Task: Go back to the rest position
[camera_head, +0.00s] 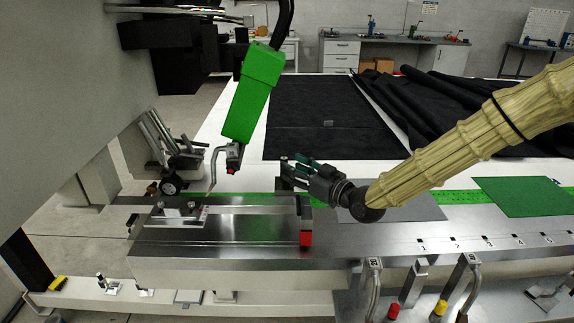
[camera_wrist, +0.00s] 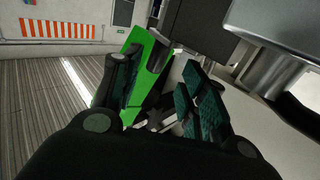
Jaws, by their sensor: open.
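My gripper (camera_head: 291,172) is at the end of my arm, which is wrapped in a tan sleeve and reaches in from the right in the head view. It hangs above the right end of the steel fixture (camera_head: 215,231) on the bench, beside a small upright with a red block. In the wrist view my gripper's two fingers (camera_wrist: 160,103) with dark green pads stand apart, with nothing seen held between them. The green welding head (camera_head: 252,92) is to the left of my gripper, and green also shows behind the fingers (camera_wrist: 157,58).
A grey sheet (camera_head: 400,206) and a green mat (camera_head: 522,196) lie on the bench to the right. Black cloth (camera_head: 330,118) covers the white table behind. Clamp handles (camera_head: 372,285) stand along the front edge. A large grey machine body (camera_head: 75,75) fills the left.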

